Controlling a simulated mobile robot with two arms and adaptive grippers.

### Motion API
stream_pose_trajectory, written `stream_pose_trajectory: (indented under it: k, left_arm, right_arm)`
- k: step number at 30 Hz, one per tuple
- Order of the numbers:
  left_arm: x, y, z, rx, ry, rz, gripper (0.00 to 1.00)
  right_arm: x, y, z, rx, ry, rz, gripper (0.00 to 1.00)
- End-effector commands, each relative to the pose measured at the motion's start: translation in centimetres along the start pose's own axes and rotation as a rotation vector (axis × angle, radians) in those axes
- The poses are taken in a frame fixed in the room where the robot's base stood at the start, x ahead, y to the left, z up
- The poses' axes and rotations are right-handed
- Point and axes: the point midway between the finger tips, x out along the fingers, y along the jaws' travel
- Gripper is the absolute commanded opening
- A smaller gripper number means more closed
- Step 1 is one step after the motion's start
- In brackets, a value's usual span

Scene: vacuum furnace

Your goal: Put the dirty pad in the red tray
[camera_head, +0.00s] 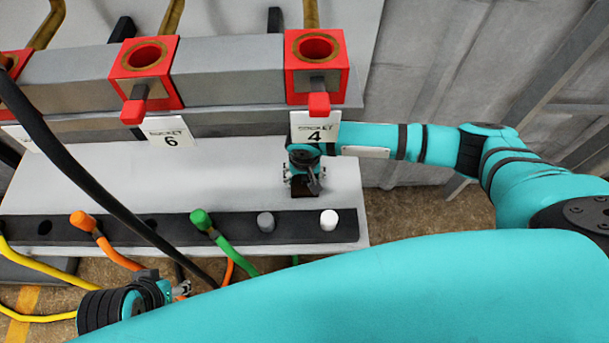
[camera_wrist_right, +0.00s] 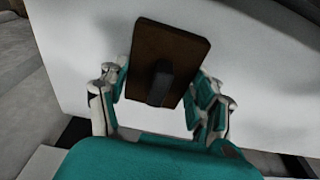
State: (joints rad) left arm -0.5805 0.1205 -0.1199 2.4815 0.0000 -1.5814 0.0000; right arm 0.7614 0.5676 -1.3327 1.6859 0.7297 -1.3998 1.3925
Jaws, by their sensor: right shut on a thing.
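The dirty pad (camera_wrist_right: 185,48) is a dark brown rectangular plate with a dark grey block grip. My right gripper (camera_wrist_right: 160,90) is shut on it, with the fingers at either side of the grip. In the head view the right gripper (camera_head: 303,180) is over the white shelf below the socket 4 label, and the pad (camera_head: 304,191) shows as a dark patch under it. I cannot tell whether the pad touches the shelf. My left gripper (camera_head: 182,289) is at the lower left, small and partly hidden behind my arm. No red tray shows in either view.
Red sockets 6 (camera_head: 150,70) and 4 (camera_head: 316,65) stand above the white shelf (camera_head: 235,175). A black strip (camera_head: 180,229) along its front edge holds orange, green, grey and white plugs. A thick black cable (camera_head: 85,180) crosses at left. Coloured cables hang near my left gripper.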

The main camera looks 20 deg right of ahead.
Motion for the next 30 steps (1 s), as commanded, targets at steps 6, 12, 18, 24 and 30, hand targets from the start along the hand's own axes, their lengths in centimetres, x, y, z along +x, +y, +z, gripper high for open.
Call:
stream_pose_trajectory:
  k: [6,12,18,24,30]
  left_arm:
    - [-0.1,0.0,-0.1,0.000,0.001,0.000,0.40]
    - [-0.1,0.0,-0.1,0.000,0.001,0.000,0.40]
    - [-0.1,0.0,-0.1,0.000,0.001,0.000,0.40]
    - [-0.2,0.0,-0.1,0.000,0.000,0.000,0.40]
    - [-1.0,0.0,-0.6,0.000,0.002,0.001,0.40]
  right_arm:
    - [0.0,0.0,0.0,0.000,0.000,-0.001,0.27]
    - [0.1,0.0,0.0,0.000,0.000,0.000,0.83]
    - [0.1,0.0,0.0,0.000,0.000,0.000,0.88]
    - [-0.5,0.0,0.0,-0.001,0.000,-0.002,0.88]
    - [-3.7,-0.1,0.0,-0.001,0.000,-0.002,0.88]
